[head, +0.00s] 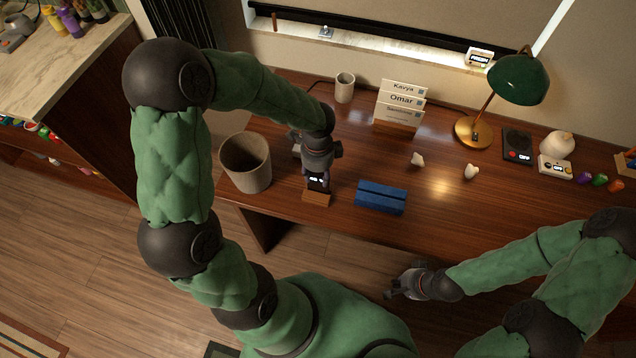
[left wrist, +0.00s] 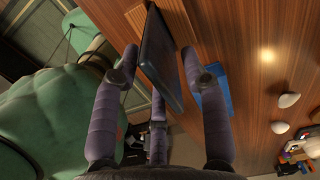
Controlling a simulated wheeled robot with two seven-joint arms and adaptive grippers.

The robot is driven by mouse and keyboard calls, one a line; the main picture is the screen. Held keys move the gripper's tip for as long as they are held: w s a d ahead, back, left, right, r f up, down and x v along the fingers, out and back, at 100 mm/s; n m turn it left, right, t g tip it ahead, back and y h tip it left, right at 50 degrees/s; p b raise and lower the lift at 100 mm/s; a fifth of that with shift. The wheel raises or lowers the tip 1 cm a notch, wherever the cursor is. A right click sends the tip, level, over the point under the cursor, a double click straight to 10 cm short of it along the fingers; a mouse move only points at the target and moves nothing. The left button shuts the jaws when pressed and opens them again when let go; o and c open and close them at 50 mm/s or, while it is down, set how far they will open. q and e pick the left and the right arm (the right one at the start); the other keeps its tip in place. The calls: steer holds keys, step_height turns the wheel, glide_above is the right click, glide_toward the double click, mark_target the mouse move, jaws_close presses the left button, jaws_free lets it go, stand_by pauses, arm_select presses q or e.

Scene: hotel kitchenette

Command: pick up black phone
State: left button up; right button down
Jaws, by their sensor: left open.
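The black phone (head: 318,182) stands upright in a small wooden stand (head: 317,199) near the front edge of the desk, its lit screen showing. In the left wrist view the phone (left wrist: 160,62) is a dark slab between the spread fingers. My left gripper (head: 318,166) comes down over the phone from above. Its fingers (left wrist: 159,72) are open, one on each side of the phone; I cannot tell whether either touches it. My right gripper (head: 398,287) is low in front of the desk, away from the phone; its finger opening is too small to read.
A grey-brown bin (head: 246,162) is just left of the phone. A blue block-like item (head: 380,197) lies to its right. Behind are a cup (head: 345,87), name cards (head: 402,103) and a green lamp (head: 519,80). Two pale pebble-like items lie mid-desk.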

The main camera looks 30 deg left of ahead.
mark_target(318, 182)
arm_select(q)
step_height(318, 182, down, 3)
steer(key=shift+r+b, duration=0.1)
steer(key=shift+b, duration=0.3)
jaws_close()
steer(key=shift+w, duration=0.1)
steer(key=shift+r, duration=0.2)
